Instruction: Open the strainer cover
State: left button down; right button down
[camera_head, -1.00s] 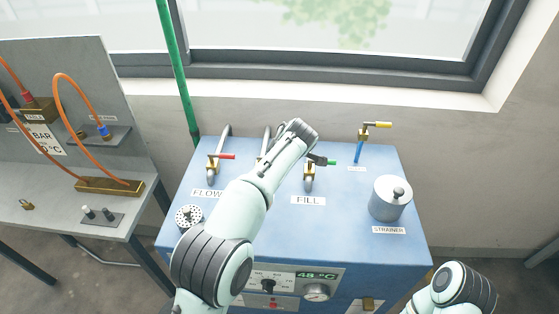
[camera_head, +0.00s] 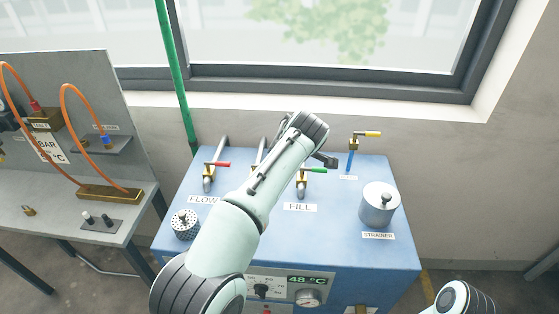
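The strainer (camera_head: 379,208) is a grey metal cylinder with a knobbed cover on top, at the right of the blue console above the label "STRAINER". The cover sits on it. My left gripper (camera_head: 326,160) is above the console, near the green-handled FILL valve (camera_head: 302,184), up and to the left of the strainer and apart from it. Only a small dark part of it shows past my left arm, so its opening cannot be told. My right arm shows at the bottom right; its gripper is out of view.
The blue console (camera_head: 350,258) also carries a red-handled FLOW valve (camera_head: 208,178), a yellow-handled valve (camera_head: 353,146) and a perforated metal cylinder (camera_head: 184,226). A grey bench (camera_head: 50,215) with orange hoses stands at the left. The space right of the strainer is clear.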

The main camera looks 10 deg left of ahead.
aim_at(382, 197)
jog(key=k+l, duration=0.7)
jog(key=k, duration=0.2)
